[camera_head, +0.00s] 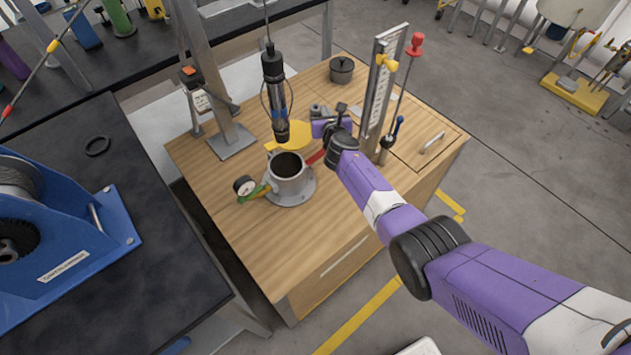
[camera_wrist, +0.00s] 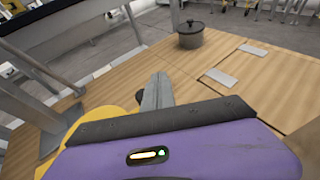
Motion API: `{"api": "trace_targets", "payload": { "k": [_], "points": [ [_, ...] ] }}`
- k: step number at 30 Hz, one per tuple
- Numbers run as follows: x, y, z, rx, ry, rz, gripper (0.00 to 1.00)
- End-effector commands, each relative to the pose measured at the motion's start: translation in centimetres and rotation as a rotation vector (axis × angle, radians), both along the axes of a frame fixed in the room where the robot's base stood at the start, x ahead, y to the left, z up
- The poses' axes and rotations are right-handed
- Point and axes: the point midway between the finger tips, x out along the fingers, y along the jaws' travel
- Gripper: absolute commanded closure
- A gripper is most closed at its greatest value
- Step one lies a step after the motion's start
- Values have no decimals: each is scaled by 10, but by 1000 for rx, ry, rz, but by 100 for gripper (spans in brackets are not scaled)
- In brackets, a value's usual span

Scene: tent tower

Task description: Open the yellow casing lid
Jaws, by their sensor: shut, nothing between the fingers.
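The grey casing (camera_head: 287,180) stands upright on a round flange on the wooden workbench, and its dark inside shows from above. The yellow lid (camera_head: 291,137) is behind the casing, off its mouth, its far side near my gripper. Its yellow edge also shows in the wrist view (camera_wrist: 98,113), largely hidden behind my purple hand. My gripper (camera_wrist: 158,88) is shut and empty, beside and beyond the lid. I cannot tell whether it touches the lid. In the head view my gripper (camera_head: 322,128) is behind and to the right of the casing.
A dark cylindrical tool (camera_head: 275,95) hangs just above the casing. A gauge (camera_head: 244,186) sits at its left. An upright scale (camera_head: 381,85) and a red-knobbed rod (camera_head: 415,45) stand to the right. A lidded pot (camera_head: 342,69) is at the back. The bench front is clear.

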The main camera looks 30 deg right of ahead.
Motion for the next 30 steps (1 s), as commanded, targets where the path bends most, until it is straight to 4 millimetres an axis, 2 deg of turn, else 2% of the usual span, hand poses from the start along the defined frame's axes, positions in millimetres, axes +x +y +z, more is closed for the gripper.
{"api": "trace_targets", "payload": {
  "k": [6,12,30],
  "points": [
    [14,5,0,-2,0,3,100],
    [20,7,0,-1,0,3,100],
    [21,7,1,0,0,1,100]
  ]
}}
